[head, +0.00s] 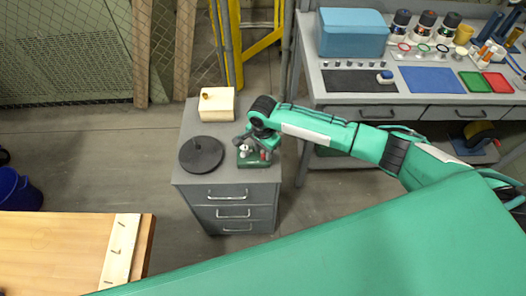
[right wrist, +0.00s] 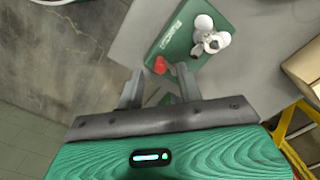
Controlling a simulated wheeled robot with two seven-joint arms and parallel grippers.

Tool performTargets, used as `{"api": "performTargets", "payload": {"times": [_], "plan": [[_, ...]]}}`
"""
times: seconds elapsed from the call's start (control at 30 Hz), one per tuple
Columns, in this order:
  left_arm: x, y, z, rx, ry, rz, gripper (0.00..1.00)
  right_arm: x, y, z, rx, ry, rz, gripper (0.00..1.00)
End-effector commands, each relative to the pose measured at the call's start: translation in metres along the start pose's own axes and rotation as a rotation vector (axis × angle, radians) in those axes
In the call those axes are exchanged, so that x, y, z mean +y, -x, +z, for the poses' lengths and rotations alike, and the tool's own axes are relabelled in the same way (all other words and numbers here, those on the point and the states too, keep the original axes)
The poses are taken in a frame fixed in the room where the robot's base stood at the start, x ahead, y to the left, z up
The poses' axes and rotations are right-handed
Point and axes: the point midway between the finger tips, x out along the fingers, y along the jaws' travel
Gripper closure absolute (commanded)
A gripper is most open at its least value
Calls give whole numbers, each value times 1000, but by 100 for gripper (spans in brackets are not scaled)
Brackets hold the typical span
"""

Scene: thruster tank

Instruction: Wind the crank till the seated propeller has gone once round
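A green base (right wrist: 179,45) sits on top of the grey drawer cabinet and also shows in the head view (head: 246,160). A white propeller (right wrist: 210,38) is mounted on it; in the head view the propeller (head: 245,149) shows just left of my right gripper. A red crank knob (right wrist: 160,65) is at the base's near edge. My right gripper (right wrist: 160,72) points down at it, fingers apart, one on each side of the knob. I cannot tell whether they touch it. The crank's arm is mostly hidden. My left gripper is not in view.
The grey cabinet (head: 184,168) also carries a black disc (head: 201,155) and a cream block (head: 217,104) with a brown knob. A workbench (head: 310,62) with a blue box (head: 352,33), jars and mats stands right. A wooden table (head: 60,240) is at lower left.

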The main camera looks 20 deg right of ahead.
Motion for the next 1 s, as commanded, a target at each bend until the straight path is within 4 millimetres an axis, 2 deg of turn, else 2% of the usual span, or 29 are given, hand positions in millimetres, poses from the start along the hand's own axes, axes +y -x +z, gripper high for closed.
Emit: {"api": "performTargets", "payload": {"times": [0.2,0.5,0.53,0.7,1.0], "plan": [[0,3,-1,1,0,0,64,0,-20,0,0,1,0,64],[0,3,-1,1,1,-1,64,0,-23,0,0,1,-1,64],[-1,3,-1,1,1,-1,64,0,-23,0,0,1,-1,65],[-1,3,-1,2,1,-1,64,0,-23,0,0,1,-1,99],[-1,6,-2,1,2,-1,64,0,-22,0,-1,16,0,100]]}}
